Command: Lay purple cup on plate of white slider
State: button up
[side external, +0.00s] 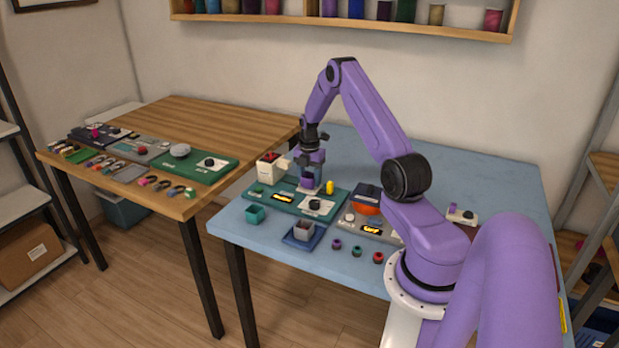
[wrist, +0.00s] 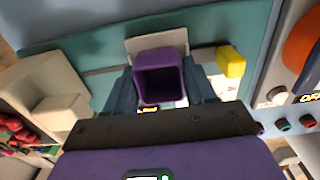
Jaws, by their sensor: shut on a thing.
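The square purple cup (wrist: 159,78) is between the two fingers of my gripper (wrist: 161,88) in the wrist view, its open mouth facing the camera. In the side view my gripper (side external: 309,172) points down over the teal board, and the purple cup (side external: 309,182) shows small at its tip. A white plate (wrist: 144,44) lies behind and under the cup in the wrist view, partly hidden by it. The white plate (side external: 312,191) also shows just below the cup in the side view. I cannot tell whether the cup touches the plate.
A yellow block (side external: 330,187) stands close right of the cup. A white box with red items (side external: 268,168) stands to the left. The teal board (side external: 252,197) carries other fittings.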

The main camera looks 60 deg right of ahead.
jog(key=shift+f, duration=0.25)
dwell(0.3)
jog(key=o, duration=1.1)
jog(key=shift+r, duration=0.15)
notch_tip(320, 180, up, 11)
dwell(0.4)
